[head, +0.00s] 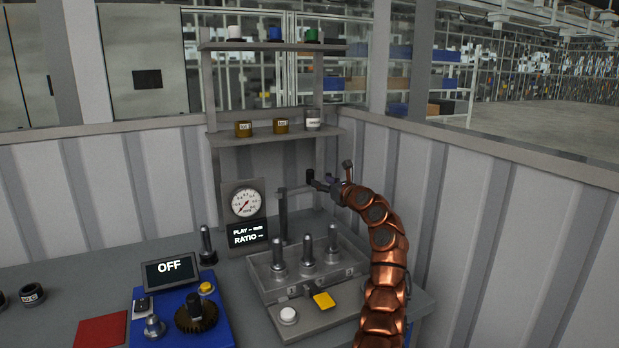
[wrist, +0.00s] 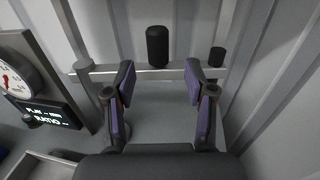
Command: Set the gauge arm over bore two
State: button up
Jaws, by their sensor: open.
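The gauge arm (wrist: 140,74) is a grey horizontal bar running right from an upright post (head: 283,215), behind the block with the bores. A black knob (wrist: 157,46) stands up from the bar and also shows in the head view (head: 310,175). My gripper (wrist: 160,78) is open, its purple-padded fingers spread to either side of the knob's line. I cannot tell whether the knob is between the fingertips or just beyond them. The grey bore block (head: 262,272) carries several upright metal pins, including the middle one (head: 308,250). The bores themselves are hidden.
A dial gauge (head: 245,203) stands above a display reading PLAY and RATIO (head: 247,235). A blue unit (head: 210,318) with an OFF screen (head: 170,269) lies left. A yellow tab (head: 324,300) and white button (head: 288,316) sit in front. Shelf posts and wall panels stand close behind.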

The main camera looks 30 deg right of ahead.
aim_at(313, 176)
jog(key=shift+w+a+r+p, duration=0.1)
jog(key=shift+w+a+p, duration=0.2)
jog(key=shift+w, duration=0.4)
jog(key=shift+w+a+r+p, duration=0.1)
jog(key=shift+w+p, duration=0.25)
jog(key=shift+w, duration=0.35)
jog(key=shift+w+d+f, duration=0.1)
jog(key=shift+w+d, duration=0.05)
jog(key=shift+w, duration=0.5)
jog(key=shift+w+a+p, duration=0.25)
jog(key=shift+w+p, duration=0.25)
jog(key=shift+w, duration=0.15)
jog(key=shift+w+d+r+p, duration=0.15)
jog(key=shift+w+r+p, duration=0.15)
jog(key=shift+p, duration=0.35)
jog(key=shift+w+f+p, duration=0.15)
jog(key=shift+w+p, duration=0.3)
jog(key=shift+p, duration=0.05)
jog(key=shift+w+f+p, duration=0.25)
jog(key=shift+w+p, duration=0.15)
jog(key=shift+p, duration=0.05)
jog(key=shift+c, duration=0.2)
grip_shut()
